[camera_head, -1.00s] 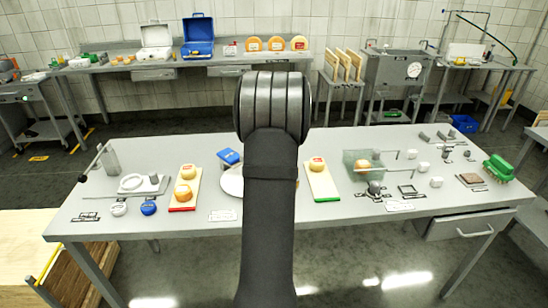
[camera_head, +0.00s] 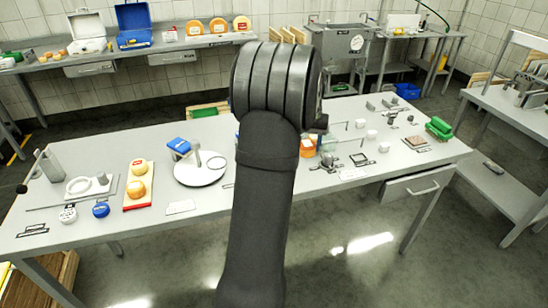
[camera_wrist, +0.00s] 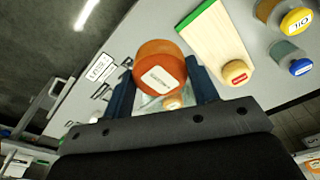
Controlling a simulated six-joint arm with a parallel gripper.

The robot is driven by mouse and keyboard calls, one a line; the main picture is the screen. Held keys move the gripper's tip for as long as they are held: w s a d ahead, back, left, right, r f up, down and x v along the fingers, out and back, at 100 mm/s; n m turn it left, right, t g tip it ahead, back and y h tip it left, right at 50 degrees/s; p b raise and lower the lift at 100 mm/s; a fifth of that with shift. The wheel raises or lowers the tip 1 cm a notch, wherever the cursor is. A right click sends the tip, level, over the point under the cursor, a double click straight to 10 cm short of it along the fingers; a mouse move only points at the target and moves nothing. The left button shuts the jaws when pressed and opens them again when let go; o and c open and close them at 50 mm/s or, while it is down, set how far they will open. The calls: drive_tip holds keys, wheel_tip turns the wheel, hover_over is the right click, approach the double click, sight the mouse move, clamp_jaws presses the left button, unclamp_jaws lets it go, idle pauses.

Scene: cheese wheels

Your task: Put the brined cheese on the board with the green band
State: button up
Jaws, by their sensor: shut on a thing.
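My gripper (camera_wrist: 158,85) is shut on an orange round thing (camera_wrist: 158,62) with a white label. An orange labelled shape (camera_head: 307,147), apparently this held thing, shows beside my arm in the head view. A small pale-orange cheese (camera_wrist: 173,102) shows between my fingers in the wrist view, beyond the held thing, in what looks like the clear tank; I take it for the brined cheese. The wooden board with the green band (camera_wrist: 213,42) lies above and right of the held thing, with a red-labelled cheese (camera_wrist: 236,72) at its far end. My arm hides this board in the head view.
A yellow-lidded jar (camera_wrist: 295,21) and a blue-lidded jar (camera_wrist: 300,67) stand right of the board in the wrist view. A red-banded board (camera_head: 130,200) with two cheeses and a white round plate (camera_head: 190,181) are at left. Small tools lie at right.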

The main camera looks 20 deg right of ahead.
drive_tip(key=shift+s+d, duration=0.15)
drive_tip(key=shift+d, duration=0.1)
drive_tip(key=w+a+f, duration=0.2)
drive_tip(key=w, duration=0.1)
drive_tip(key=w+a+f, duration=0.2)
drive_tip(key=w, duration=0.1)
drive_tip(key=w+a+f, duration=0.2)
drive_tip(key=w+f, duration=0.1)
drive_tip(key=shift+a, duration=0.35)
drive_tip(key=shift+f, duration=2)
drive_tip(key=shift+f, duration=0.2)
drive_tip(key=o, duration=1)
